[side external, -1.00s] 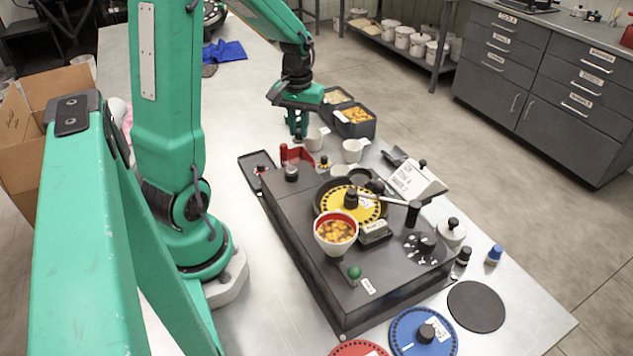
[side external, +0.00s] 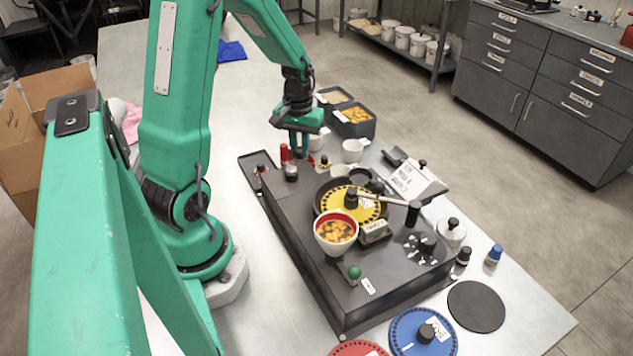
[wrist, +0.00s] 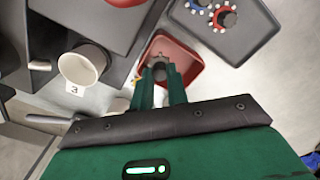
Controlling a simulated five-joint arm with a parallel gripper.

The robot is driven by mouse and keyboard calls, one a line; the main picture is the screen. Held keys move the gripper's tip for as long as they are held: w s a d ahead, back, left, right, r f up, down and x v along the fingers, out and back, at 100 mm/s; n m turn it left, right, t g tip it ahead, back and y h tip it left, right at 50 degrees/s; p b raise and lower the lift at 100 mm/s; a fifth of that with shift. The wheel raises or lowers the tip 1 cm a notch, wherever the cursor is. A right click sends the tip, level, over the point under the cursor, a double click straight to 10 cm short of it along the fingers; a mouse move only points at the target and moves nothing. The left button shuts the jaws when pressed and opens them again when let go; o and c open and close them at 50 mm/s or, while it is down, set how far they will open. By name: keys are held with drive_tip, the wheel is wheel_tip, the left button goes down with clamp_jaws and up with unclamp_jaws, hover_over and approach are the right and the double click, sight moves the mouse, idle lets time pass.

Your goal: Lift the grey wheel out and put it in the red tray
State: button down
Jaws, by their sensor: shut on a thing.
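My gripper (side external: 299,152) points down beside the far left end of the dark seed meter (side external: 310,245). In the wrist view its fingers (wrist: 161,72) are shut on a small dark grey thing (wrist: 163,62), which I take for the grey wheel; the fingers hide much of it. The red tray (wrist: 190,64) lies below and around the fingertips. I cannot tell whether the wheel touches its floor. In the side view the gripper largely hides the tray. A yellow wheel (side external: 338,206) sits in the round well of the meter.
A dark tray (wrist: 258,42) with blue and red pieces lies right of the red tray. A white cup (wrist: 83,66) labelled 3 stands to its left. Dark bins (side external: 356,127) stand behind the gripper. A cup of orange pieces (side external: 336,235) stands on the meter.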

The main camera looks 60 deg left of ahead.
sight(300, 152)
drive_tip(key=c, duration=1.3)
unclamp_jaws()
drive_tip(key=shift+r, duration=0.15)
drive_tip(key=shift+r, duration=3.75)
drive_tip(key=shift+d, duration=0.1)
drive_tip(key=s+d+r+m+t, duration=0.2)
drive_tip(key=d+r+m, duration=0.1)
drive_tip(key=d, duration=0.3)
drive_tip(key=s+d+r+m+t, duration=0.1)
drive_tip(key=s+d+r+m, duration=0.2)
drive_tip(key=d, duration=0.4)
drive_tip(key=s+d+r+m+t, duration=0.2)
drive_tip(key=s+d+r+m, duration=0.1)
drive_tip(key=d+r, duration=0.2)
drive_tip(key=shift+d+t, duration=0.3)
drive_tip(key=shift+d, duration=0.5)
